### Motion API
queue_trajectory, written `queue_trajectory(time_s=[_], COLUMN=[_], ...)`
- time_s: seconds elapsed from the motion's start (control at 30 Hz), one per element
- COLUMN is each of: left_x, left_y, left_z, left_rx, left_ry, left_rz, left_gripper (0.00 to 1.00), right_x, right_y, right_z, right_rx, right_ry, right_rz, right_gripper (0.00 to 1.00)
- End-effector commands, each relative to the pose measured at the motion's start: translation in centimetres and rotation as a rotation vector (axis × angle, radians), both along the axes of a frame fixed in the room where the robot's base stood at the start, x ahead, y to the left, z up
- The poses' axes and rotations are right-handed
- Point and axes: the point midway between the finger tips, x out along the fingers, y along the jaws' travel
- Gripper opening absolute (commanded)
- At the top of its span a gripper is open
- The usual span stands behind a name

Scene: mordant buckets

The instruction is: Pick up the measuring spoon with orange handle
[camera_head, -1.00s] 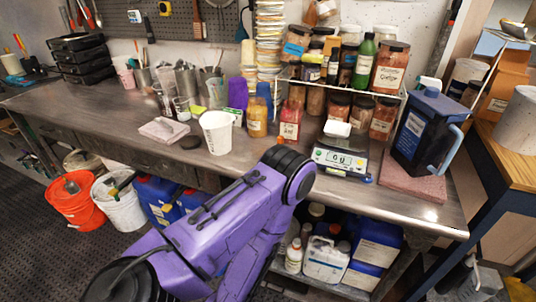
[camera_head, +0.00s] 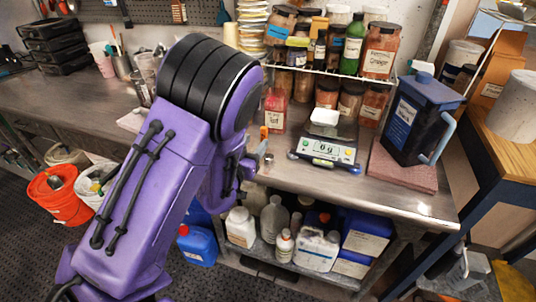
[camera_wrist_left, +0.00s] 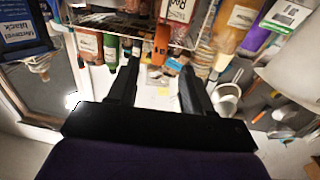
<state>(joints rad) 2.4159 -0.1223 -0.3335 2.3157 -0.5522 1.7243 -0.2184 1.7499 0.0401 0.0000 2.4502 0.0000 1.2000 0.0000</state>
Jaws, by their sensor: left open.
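My right gripper is not in view.
A digital scale (camera_head: 328,151) with a white tray stands right of the orange strip. A dark blue jug (camera_head: 417,120) stands on a reddish slab (camera_head: 402,168). A wire rack (camera_head: 340,76) of jars stands behind. Containers fill the lower shelf (camera_head: 285,262).

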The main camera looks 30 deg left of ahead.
Motion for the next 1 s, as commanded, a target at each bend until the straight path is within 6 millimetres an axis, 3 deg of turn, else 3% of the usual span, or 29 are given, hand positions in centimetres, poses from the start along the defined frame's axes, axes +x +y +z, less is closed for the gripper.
queue_trajectory(time_s=[0.4,0.67,0.7,0.83,1.0], left_x=[6.2,6.9,6.9,6.9,6.9], left_y=[0.8,0.9,0.9,0.9,0.9], left_z=[0.3,-0.1,-0.1,-0.1,0.0], left_rx=[-0.003,-0.003,-0.003,-0.003,-0.003], left_ry=[0.004,0.005,0.005,0.005,0.004], left_rz=[0.002,0.002,0.002,0.002,0.002], left_gripper=[0.50,0.50,0.43,0.01,0.00], right_x=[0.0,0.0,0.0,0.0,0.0], right_y=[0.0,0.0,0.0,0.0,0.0], right_z=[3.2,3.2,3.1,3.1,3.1], right_rx=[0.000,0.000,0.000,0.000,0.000], right_ry=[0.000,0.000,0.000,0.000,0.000], right_rz=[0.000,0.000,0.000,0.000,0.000], right_gripper=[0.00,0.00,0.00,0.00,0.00])
